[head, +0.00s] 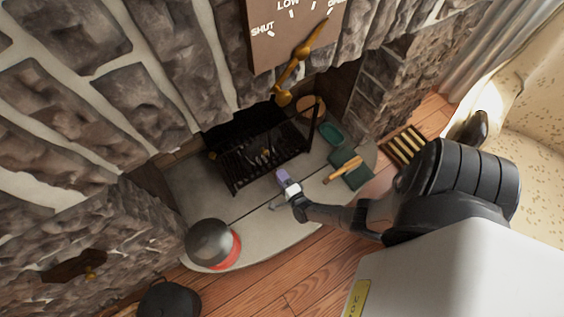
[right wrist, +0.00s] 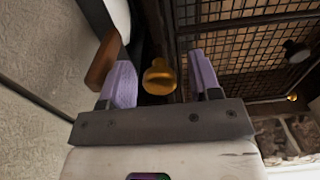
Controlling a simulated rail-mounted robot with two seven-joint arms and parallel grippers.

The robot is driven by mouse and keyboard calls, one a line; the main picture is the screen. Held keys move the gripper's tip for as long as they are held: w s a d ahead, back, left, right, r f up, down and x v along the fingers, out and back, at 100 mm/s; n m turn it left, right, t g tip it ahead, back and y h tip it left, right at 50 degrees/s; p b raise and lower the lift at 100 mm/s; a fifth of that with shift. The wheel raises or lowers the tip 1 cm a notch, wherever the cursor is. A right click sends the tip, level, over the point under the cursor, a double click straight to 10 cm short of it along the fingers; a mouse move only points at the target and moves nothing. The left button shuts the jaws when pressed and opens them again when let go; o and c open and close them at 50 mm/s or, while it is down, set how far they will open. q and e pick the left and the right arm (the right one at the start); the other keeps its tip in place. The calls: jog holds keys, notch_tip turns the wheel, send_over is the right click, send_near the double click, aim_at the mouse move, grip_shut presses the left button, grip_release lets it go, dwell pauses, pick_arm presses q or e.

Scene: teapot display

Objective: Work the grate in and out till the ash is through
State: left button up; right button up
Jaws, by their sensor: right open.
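The black barred grate (head: 262,158) stands in the fireplace opening on a pale stone hearth. In the right wrist view its dark wire mesh (right wrist: 245,45) fills the upper right. A brass knob (right wrist: 160,78) shows there between my two lilac fingers, apart from both. My right gripper (head: 283,178) is open at the front of the grate, low over the hearth. Whether the knob is fixed to the grate is not clear. I cannot make out any ash. My left gripper is not in view.
A dial board with a brass pointer (head: 301,55) hangs above the opening. A dark dome with a red base (head: 212,243) sits at the hearth's left.

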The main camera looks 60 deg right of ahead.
jog(key=shift+s, duration=0.1)
jog(key=shift+c, duration=0.2)
grip_shut()
